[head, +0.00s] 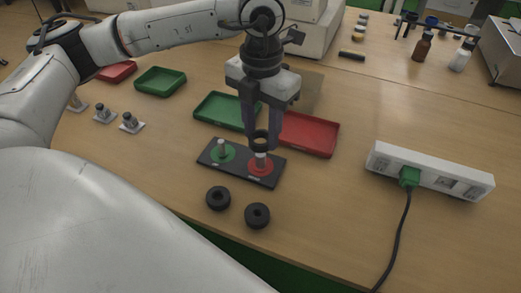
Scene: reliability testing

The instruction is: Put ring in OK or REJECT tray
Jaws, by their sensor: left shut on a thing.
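My left gripper (261,140) points down and is shut on a black ring (260,137). The ring is at the top of the white peg on the red disc (261,167); I cannot tell whether it is around the peg or just above it. A second white peg stands bare on the green disc (222,154) of the same black gauge plate (240,172). Two more black rings lie flat in front, one ring at left (218,198) and one at right (257,215). Behind the plate are a green tray (216,107) and a red tray (311,134), both looking empty. My right gripper is out of view.
Another green tray (160,82) and red tray (117,72) lie at the back left. Small metal fixtures (131,123) stand at the left. A white power strip (430,172) with a green plug and black cable occupies the right. Bottles (422,46) stand at the back right.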

